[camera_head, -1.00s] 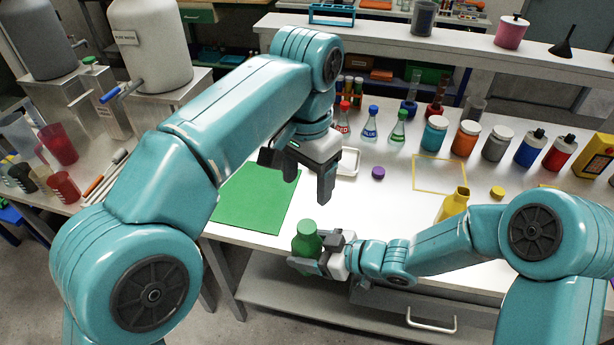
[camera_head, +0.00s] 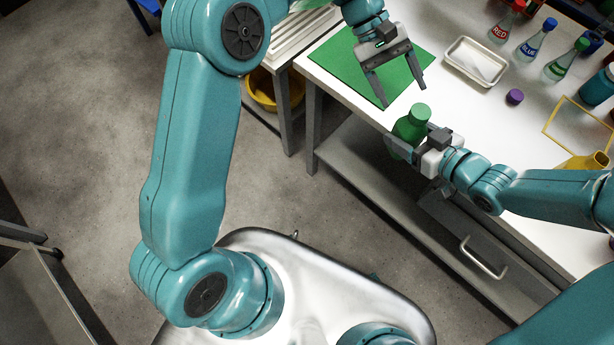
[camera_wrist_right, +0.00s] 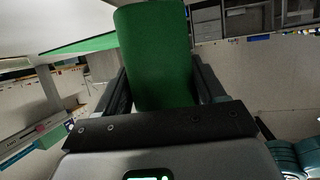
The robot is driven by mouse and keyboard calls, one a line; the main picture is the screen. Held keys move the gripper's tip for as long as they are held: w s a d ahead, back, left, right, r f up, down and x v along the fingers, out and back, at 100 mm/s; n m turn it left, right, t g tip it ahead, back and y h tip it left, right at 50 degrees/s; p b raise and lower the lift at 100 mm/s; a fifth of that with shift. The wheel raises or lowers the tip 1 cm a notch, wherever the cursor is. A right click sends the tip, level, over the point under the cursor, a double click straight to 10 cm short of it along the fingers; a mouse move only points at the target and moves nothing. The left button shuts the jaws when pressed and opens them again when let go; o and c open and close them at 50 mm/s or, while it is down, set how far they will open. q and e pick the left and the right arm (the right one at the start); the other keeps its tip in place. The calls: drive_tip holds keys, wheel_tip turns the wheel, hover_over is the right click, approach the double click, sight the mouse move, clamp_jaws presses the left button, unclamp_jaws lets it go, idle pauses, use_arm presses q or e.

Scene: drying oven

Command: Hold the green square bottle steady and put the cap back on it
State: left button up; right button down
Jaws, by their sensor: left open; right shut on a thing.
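The green bottle (camera_head: 407,128) is held out in front of the table's front edge, upright or slightly tilted. It also shows in the right wrist view (camera_wrist_right: 155,55), where its green side fills the space between the fingers. A brighter green round top (camera_head: 420,112) sits on the bottle and looks like its cap; whether it is seated tightly I cannot tell. My right gripper (camera_head: 408,143) is shut on the bottle's body. My left gripper (camera_head: 402,94) is open and empty, fingers pointing down, above the green mat's edge, just behind and above the bottle's top.
The green mat (camera_head: 345,62) lies on the white table. A white tray (camera_head: 476,62), a purple cap (camera_head: 515,97), a yellow bottle (camera_head: 587,161) and several flasks (camera_head: 535,42) stand to the right. A drawer handle (camera_head: 483,258) is below. The floor (camera_head: 90,130) at left is open.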

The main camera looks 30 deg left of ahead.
drive_tip(key=shift+s, duration=0.1)
use_arm(q)
drive_tip(key=s+a+f+n+t+y, duration=0.1)
drive_tip(key=s+a+f, duration=0.15)
drive_tip(key=f, duration=0.45)
drive_tip(key=s+a+f+n+y, duration=0.1)
drive_tip(key=s+f, duration=0.2)
drive_tip(key=f, duration=0.4)
drive_tip(key=s+a+f+n+t+y, duration=0.1)
drive_tip(key=s+a+f, duration=0.15)
drive_tip(key=f, duration=0.45)
use_arm(e)
drive_tip(key=shift+d, duration=0.1)
use_arm(q)
drive_tip(key=s+a+f+m+y, duration=0.1)
drive_tip(key=s+f+m, duration=0.2)
drive_tip(key=s, duration=0.5)
drive_tip(key=s+f+m+t+y, duration=0.1)
drive_tip(key=s+f+m, duration=0.3)
drive_tip(key=s, duration=0.3)
drive_tip(key=shift+s+a+f+t, duration=0.3)
drive_tip(key=shift+s+a+f, duration=0.1)
drive_tip(key=shift+f, duration=0.4)
use_arm(e)
drive_tip(key=shift+r, duration=0.1)
